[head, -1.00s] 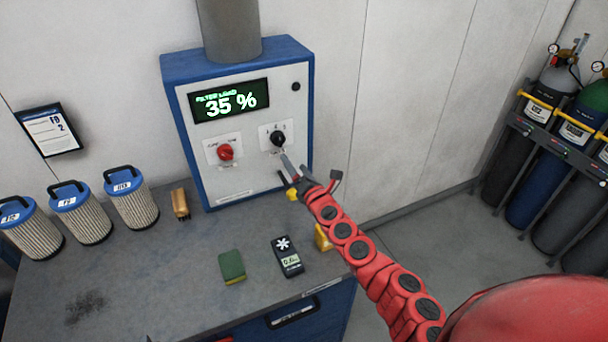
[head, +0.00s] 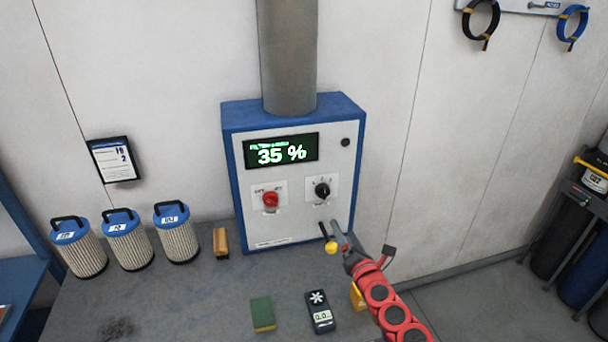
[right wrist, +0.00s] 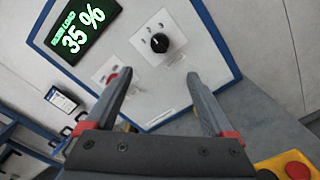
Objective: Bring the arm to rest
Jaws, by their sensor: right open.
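My right gripper (head: 330,231) is at the end of my red right arm (head: 385,300), just in front of the lower right of the control box (head: 240,190). In the right wrist view its two fingers (right wrist: 160,100) stand wide apart with nothing between them. The black selector knob (right wrist: 160,43) is beyond the fingertips, apart from them; it also shows in the head view (head: 322,190). The box's display reads 35 %. A red knob (head: 270,200) sits left of the black one. My left gripper is in neither view.
On the bench (head: 190,300) stand several filter cartridges (head: 126,245), a brush (head: 220,243), a green sponge (head: 262,314) and a handheld meter (head: 320,312). A yellow object (head: 357,296) is beside my arm. Gas cylinders (head: 560,235) stand at the far right.

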